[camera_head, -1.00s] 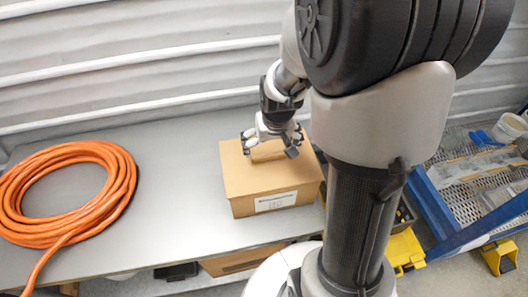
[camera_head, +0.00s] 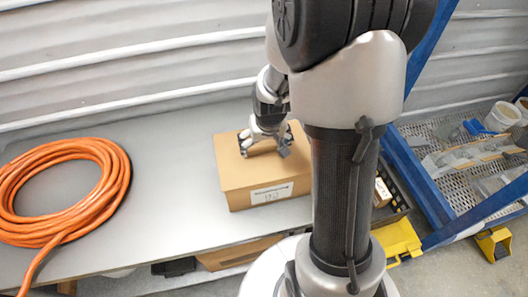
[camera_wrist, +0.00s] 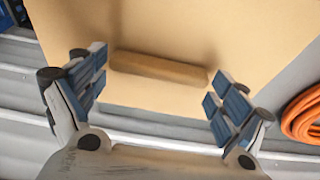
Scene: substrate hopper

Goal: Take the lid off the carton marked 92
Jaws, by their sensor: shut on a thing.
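A brown cardboard carton (camera_head: 236,178) with a closed lid stands on the grey bench, a white label (camera_head: 271,193) on its front. The label's marking is too small to read surely. In the wrist view the lid (camera_wrist: 200,35) fills the upper middle, with a bar-shaped handle (camera_wrist: 160,69) across it. My gripper (camera_head: 264,146) is down at the top of the carton. In the wrist view my gripper (camera_wrist: 158,80) has its blue-padded fingers at the two ends of the handle, shut on it. The lid looks seated on the carton; no gap shows.
An orange coiled hose (camera_head: 118,190) lies on the bench (camera_head: 165,170) left of the carton. A smaller box (camera_head: 382,192) shows right of my arm. A blue-framed mesh rack (camera_head: 412,165) with tubs stands at the right. A corrugated wall (camera_head: 130,50) runs behind the bench.

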